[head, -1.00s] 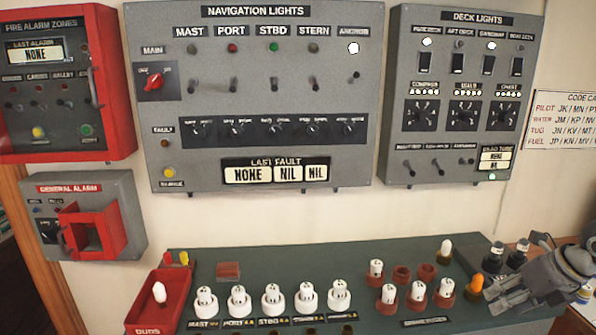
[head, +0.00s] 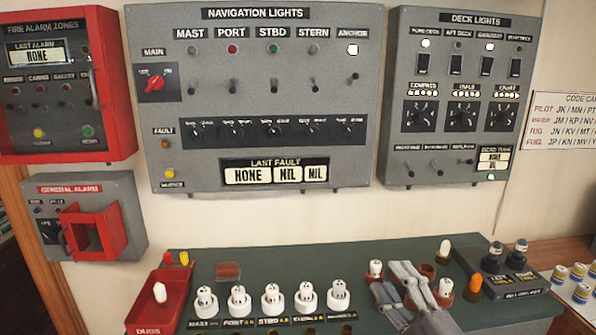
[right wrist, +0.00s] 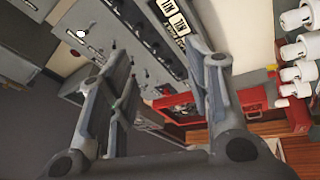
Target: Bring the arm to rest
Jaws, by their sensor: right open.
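My right gripper (head: 392,285) reaches in from the lower right of the head view, over the right part of the green console top (head: 240,262). Its fingers point up and left, in front of the red sockets and white plugs there, and hide some of them. In the right wrist view its two fingers (right wrist: 157,58) stand wide apart with nothing between them. I cannot tell whether it touches the console. My left gripper is not in view.
White plugs (head: 271,298) stand in a row on the console, beside a red duds tray (head: 150,312). An orange plug (head: 474,287) and dark knobs (head: 521,252) are to the right. The navigation lights panel (head: 260,90) and deck lights panel (head: 460,95) hang behind.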

